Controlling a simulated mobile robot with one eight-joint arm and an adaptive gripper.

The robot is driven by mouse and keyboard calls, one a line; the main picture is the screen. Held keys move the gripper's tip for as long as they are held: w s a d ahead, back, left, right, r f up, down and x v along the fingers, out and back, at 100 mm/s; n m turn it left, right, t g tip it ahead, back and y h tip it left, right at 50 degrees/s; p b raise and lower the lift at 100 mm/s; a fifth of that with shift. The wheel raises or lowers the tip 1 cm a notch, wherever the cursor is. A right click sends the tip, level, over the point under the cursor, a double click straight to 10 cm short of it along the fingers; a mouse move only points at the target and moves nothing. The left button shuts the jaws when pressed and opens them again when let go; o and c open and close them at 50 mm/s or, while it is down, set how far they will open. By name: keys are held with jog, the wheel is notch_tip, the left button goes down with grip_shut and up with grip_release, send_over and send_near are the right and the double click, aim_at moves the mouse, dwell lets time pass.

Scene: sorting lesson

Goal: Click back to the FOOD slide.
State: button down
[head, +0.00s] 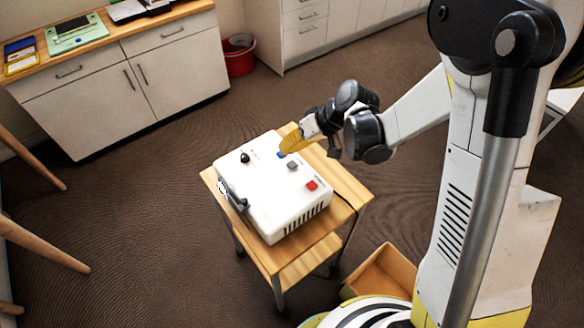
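A white projector-like box (276,196) sits on a small wooden stand. Its top carries a blue button (281,155), a grey button (292,166), a red button (312,185) and a black knob (245,158). A dark round part, perhaps a lens, is on its left side. My gripper (284,150) comes in from the right, with its yellow fingers together in one wedge. The tip is at the blue button and partly covers it; I cannot tell whether it touches or presses. Small labels on the box are unreadable. No projected slide or screen is in view.
The wooden stand (345,184) has a lower shelf. An open cardboard-coloured box (383,272) is on the floor between the stand and my base. White cabinets (127,84) and a red bin (239,60) stand at the back. Wooden legs are at left. Brown floor is open around the stand.

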aim_at(281, 164)
jog(key=shift+f+b, duration=1.25)
jog(key=shift+f, duration=0.6)
jog(key=shift+f+b, duration=0.45)
jog(key=shift+b, duration=0.05)
jog(key=shift+f+b, duration=0.4)
dwell(0.4)
jog(key=shift+r, duration=0.2)
jog(key=shift+r+p, duration=0.55)
jog(key=shift+r, duration=0.15)
jog(key=shift+r, duration=0.1)
jog(key=shift+r+p, duration=1.65)
jog(key=shift+r, duration=0.75)
